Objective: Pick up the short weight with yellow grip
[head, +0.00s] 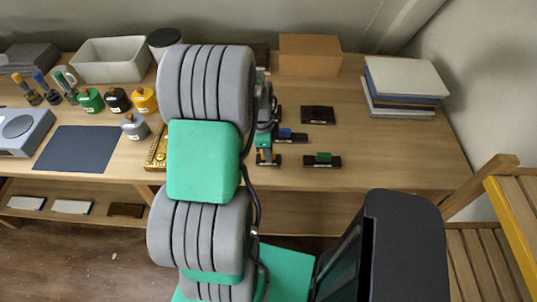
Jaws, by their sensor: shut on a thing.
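The short weight with yellow grip (269,160) is a small dark block with a yellow bit showing, on or just above the wooden console top right of my arm. My gripper (265,149) is over it, shut on its yellow grip. The fingers and part of the weight are mostly hidden by my arm, and I cannot tell whether the weight touches the wood. Beside it on the right are a dark weight with a blue grip (290,137) and a dark one with a green grip (323,159).
A flat black block (317,114) lies behind these weights. A cardboard box (310,55) and a stack of books (403,85) stand at the back right. Labelled canisters (144,100), a brass piece (156,150) and a dark mat (77,149) are left. The right front top is clear.

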